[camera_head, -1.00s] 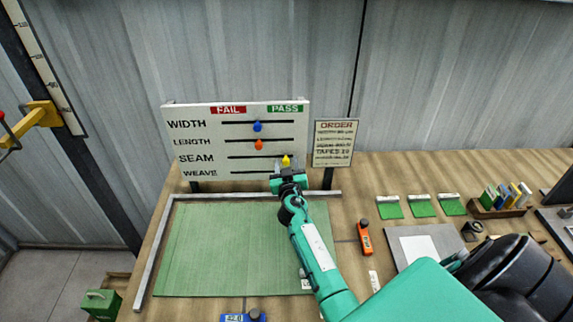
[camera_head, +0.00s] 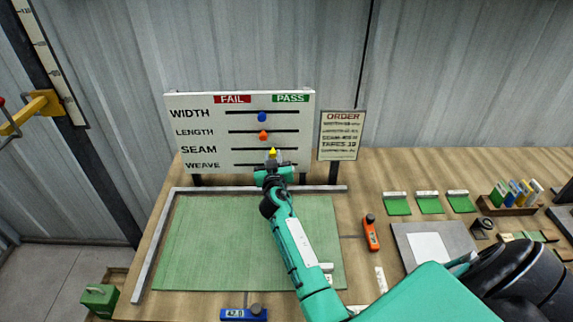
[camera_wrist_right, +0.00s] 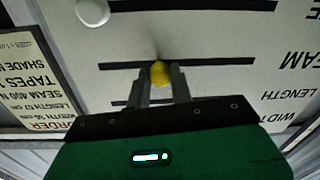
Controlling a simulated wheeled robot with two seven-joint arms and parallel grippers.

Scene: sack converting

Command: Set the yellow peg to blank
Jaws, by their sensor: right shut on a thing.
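The yellow peg (camera_head: 272,153) is on the SEAM row of the white board (camera_head: 190,158), near the middle of its slot, between the FAIL and PASS ends. My right gripper (camera_head: 273,166) reaches up from below and is shut on it. In the right wrist view, the yellow peg (camera_wrist_right: 160,72) sits between the two fingers (camera_wrist_right: 162,82), close to the middle of the dark slot (camera_wrist_right: 200,63). The board appears upside down there. My left gripper is not in view.
A blue peg (camera_head: 262,117) and an orange peg (camera_head: 263,135) stand mid-slot on WIDTH and LENGTH. A white knob (camera_wrist_right: 92,12) shows near the WEAVE slot in the wrist view. An order sign (camera_head: 341,135) stands right of the board. A green mat (camera_head: 210,240) lies below.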

